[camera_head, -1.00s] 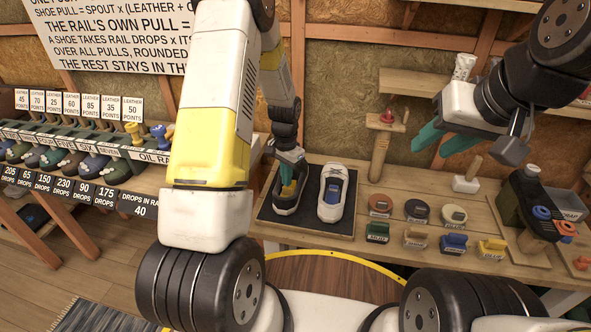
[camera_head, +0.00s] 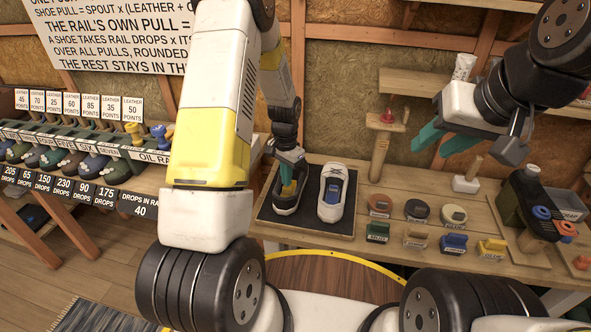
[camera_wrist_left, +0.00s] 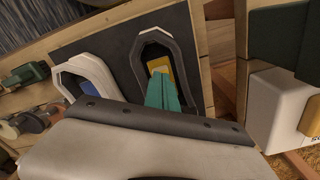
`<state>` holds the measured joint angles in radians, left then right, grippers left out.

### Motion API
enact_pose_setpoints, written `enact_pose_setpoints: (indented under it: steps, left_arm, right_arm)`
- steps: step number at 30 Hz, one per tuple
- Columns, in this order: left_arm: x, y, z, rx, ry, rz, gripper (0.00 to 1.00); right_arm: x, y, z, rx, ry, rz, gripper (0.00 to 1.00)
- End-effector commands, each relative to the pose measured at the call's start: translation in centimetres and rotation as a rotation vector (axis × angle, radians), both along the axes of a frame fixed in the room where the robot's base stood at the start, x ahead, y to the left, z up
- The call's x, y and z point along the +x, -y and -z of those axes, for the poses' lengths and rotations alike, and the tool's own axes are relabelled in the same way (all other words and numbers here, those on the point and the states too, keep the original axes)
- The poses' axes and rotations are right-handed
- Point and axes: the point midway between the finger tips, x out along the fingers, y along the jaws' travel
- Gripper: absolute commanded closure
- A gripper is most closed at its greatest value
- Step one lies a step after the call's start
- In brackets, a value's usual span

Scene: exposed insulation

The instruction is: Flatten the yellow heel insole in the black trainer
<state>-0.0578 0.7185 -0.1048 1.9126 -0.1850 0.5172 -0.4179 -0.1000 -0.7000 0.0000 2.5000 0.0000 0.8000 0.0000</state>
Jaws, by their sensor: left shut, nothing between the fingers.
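The black trainer (camera_head: 281,204) stands on a dark mat (camera_head: 322,224) on the workbench. It also shows in the left wrist view (camera_wrist_left: 190,60), with its opening facing me. The yellow heel insole (camera_wrist_left: 158,66) lies inside the trainer, and part of it is hidden behind my fingers. My left gripper (camera_head: 290,188) is shut and empty, with its teal fingertips down inside the trainer's opening. In the left wrist view the fingertips (camera_wrist_left: 160,78) overlap the insole; whether they touch it I cannot tell. My right gripper (camera_head: 440,142) is open and empty, raised above the bench at the right.
A white trainer (camera_head: 333,194) with a blue insole stands close on the right of the black one. A wooden post (camera_head: 380,150) rises behind. My left arm blocks the left part of the bench.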

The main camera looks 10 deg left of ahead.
Motion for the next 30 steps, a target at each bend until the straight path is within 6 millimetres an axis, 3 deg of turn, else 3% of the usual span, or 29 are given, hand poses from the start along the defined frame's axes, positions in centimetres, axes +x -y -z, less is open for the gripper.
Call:
enact_pose_setpoints:
  steps: [30]
  left_arm:
    - [0.02, -0.02, 0.95, 0.000, 0.000, 0.000, 1.00]
  right_arm:
    - [0.00, 0.00, 0.00, 0.000, 0.000, 0.000, 0.64]
